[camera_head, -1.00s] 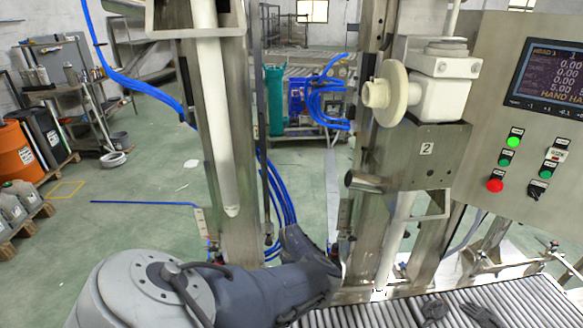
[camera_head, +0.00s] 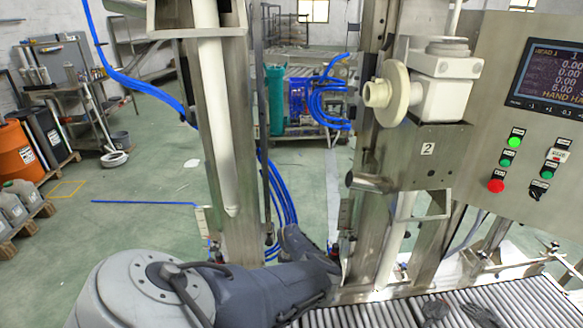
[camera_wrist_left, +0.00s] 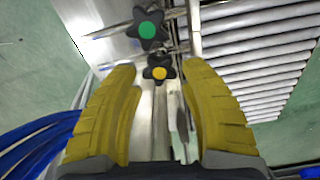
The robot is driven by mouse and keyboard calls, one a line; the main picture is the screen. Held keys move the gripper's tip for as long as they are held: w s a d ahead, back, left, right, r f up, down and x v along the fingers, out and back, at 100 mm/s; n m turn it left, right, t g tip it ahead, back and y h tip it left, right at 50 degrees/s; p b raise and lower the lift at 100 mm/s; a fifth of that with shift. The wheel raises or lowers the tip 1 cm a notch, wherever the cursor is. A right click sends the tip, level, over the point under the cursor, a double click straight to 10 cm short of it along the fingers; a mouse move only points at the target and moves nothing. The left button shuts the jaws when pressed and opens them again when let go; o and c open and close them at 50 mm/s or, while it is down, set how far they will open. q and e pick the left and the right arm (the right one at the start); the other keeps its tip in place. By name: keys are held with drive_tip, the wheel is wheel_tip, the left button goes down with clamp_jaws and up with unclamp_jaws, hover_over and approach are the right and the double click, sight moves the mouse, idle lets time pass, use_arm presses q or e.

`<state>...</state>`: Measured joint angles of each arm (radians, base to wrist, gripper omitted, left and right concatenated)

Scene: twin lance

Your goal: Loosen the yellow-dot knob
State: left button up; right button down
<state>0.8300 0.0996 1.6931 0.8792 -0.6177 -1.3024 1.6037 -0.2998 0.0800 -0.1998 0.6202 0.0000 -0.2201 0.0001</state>
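The yellow-dot knob (camera_wrist_left: 159,72) is a black lobed knob with a yellow centre, in the left wrist view. My left gripper (camera_wrist_left: 157,68) is open, with its two yellow fingers on either side of the knob's line. Gaps show between the knob and both fingers. The knob's depth relative to the fingertips is hard to tell. A similar green-dot knob (camera_wrist_left: 147,29) sits just beyond it. In the head view my left arm reaches across the bottom, and its gripper and the knobs cannot be made out. My right gripper is in neither view.
Rollers (camera_wrist_left: 255,50) of a conveyor lie right of the knobs, and blue hoses (camera_wrist_left: 38,140) run at the left. In the head view, steel uprights (camera_head: 233,150) and a filling head (camera_head: 440,90) stand before my arm. A control panel (camera_head: 525,120) is at the right.

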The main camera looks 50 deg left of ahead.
use_arm(q)
drive_tip(key=shift+o, duration=0.8)
drive_tip(key=shift+w+d, duration=0.2)
drive_tip(key=shift+r, duration=0.45)
wheel_tip(320, 180, up, 11)
wheel_tip(320, 180, down, 12)
drive_tip(key=shift+r, duration=0.1)
idle(0.7)
idle(0.4)
